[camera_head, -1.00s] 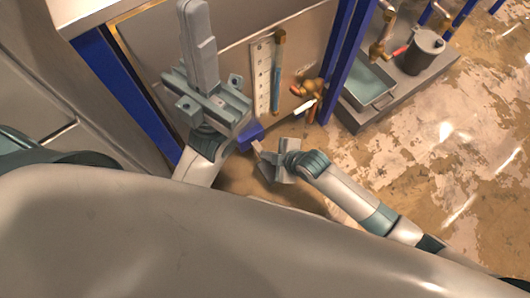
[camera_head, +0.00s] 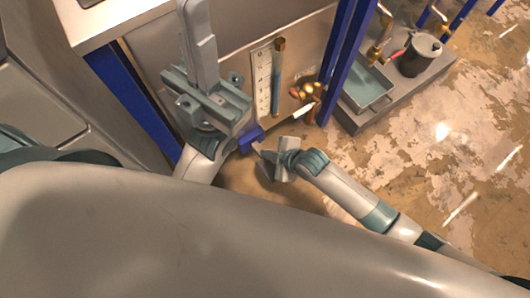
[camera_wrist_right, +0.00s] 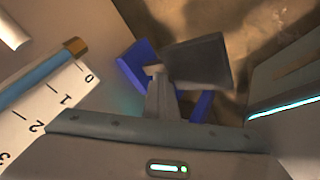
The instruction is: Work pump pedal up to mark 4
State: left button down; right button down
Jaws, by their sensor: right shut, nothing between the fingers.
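The pump pedal shows as a dark grey plate (camera_head: 267,170) on a light lever by a blue bracket (camera_head: 250,138), low at the panel. In the right wrist view the plate (camera_wrist_right: 197,60) and bracket (camera_wrist_right: 135,65) are just past my fingers. My right gripper (camera_head: 284,163) is shut and empty, close against the plate; contact is unclear. The gauge has a white scale (camera_head: 263,82) and a tube with a brass end (camera_head: 279,45). In the wrist view, marks 0 to 3 (camera_wrist_right: 45,112) show; the level is unclear.
Blue posts (camera_head: 343,65) frame the metal panel. A brass valve (camera_head: 305,90) sticks out right of the gauge. A grey plinth at the right holds a tray (camera_head: 368,88) and a dark pot (camera_head: 420,54). The stained floor (camera_head: 440,150) at the right is clear.

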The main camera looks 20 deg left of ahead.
jog(key=shift+s+d+r+p, duration=0.1)
jog(key=shift+d+r+p, duration=0.1)
jog(key=shift+r+p, duration=0.35)
jog(key=shift+r, duration=0.1)
jog(key=shift+a+r, duration=0.1)
jog(key=shift+a, duration=0.05)
jog(key=r+p, duration=0.5)
jog(key=shift+w+a, duration=0.25)
dwell(0.9)
